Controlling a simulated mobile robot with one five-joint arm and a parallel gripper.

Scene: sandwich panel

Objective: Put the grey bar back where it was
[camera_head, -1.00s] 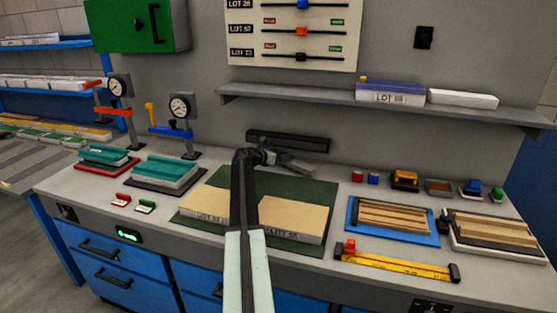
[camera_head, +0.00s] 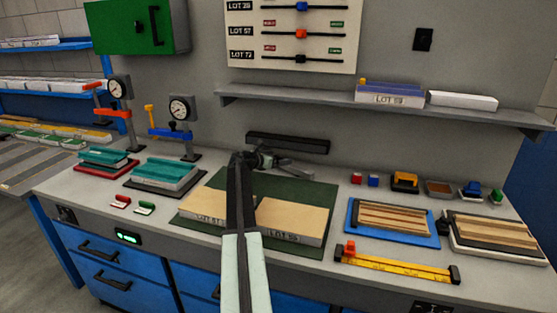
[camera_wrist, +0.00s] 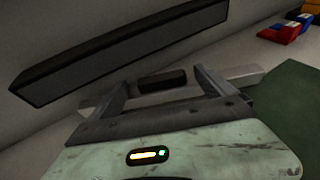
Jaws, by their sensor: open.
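A light grey bar (camera_wrist: 243,75) with a dark block (camera_wrist: 162,80) at its middle lies just beyond my gripper (camera_wrist: 165,90) in the wrist view. My gripper's two fingers are apart, one on each side of the dark block, with nothing clamped between them. In the head view my gripper (camera_head: 275,162) is at the back of the worktop, and the grey bar (camera_head: 297,173) shows small beside it, partly hidden. Whether the fingers touch the bar cannot be told.
A long dark strip (camera_head: 288,143) is on the wall behind; it is close above my gripper in the wrist view (camera_wrist: 120,55). A green mat (camera_head: 310,192) with beige panels (camera_head: 293,220) lies in front. Red and blue blocks (camera_head: 358,179) stand to the right.

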